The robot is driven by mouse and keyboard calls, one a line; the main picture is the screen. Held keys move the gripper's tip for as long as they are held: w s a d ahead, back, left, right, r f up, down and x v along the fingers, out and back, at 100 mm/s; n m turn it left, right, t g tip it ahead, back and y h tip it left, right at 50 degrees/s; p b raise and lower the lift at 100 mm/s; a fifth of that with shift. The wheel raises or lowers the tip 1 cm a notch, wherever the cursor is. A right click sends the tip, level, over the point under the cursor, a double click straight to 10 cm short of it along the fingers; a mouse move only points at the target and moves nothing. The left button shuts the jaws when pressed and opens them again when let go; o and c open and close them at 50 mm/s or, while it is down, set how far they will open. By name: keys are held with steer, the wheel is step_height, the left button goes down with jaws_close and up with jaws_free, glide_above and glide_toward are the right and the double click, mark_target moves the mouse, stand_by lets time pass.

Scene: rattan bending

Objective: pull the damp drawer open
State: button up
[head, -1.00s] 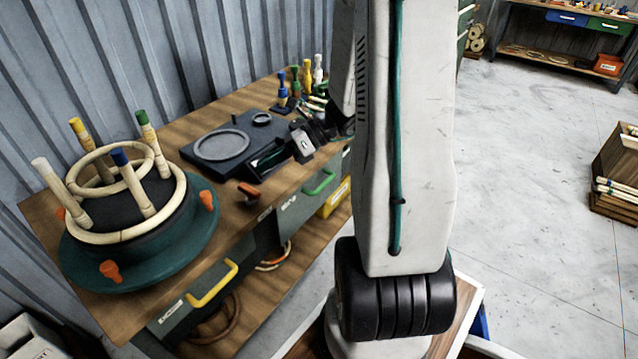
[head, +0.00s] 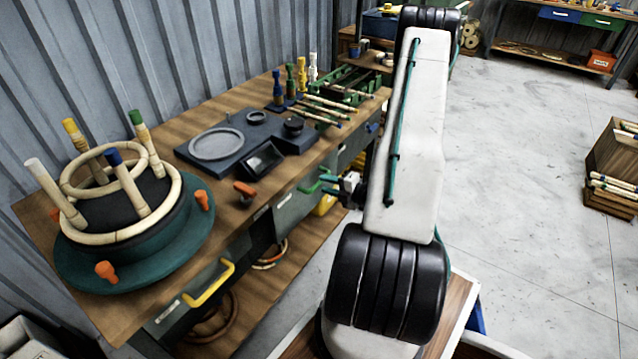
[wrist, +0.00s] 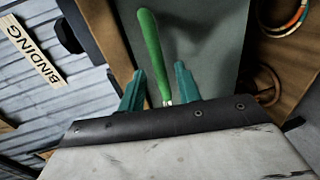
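A grey-green drawer front with a green bar handle (head: 308,187) sits under the bench's front edge. I cannot read which drawer is labelled damp. In the wrist view the green handle (wrist: 150,45) runs between the two teal fingers of my gripper (wrist: 160,85), with a gap visible on each side. My gripper (head: 328,183) is open in front of that drawer in the head view. The drawer looks shut. Another drawer with a yellow handle (head: 208,285) is at the left end of the bench.
The workbench (head: 225,110) carries a round jig (head: 75,255) with rattan rings, a dark plate fixture (head: 215,145) and an orange-handled clamp (head: 244,190). A lower shelf (head: 270,300) holds coils. A crate (head: 612,165) stands far right; the floor between is clear.

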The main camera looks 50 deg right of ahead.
mark_target(321, 183)
steer(key=shift+x, duration=1.85)
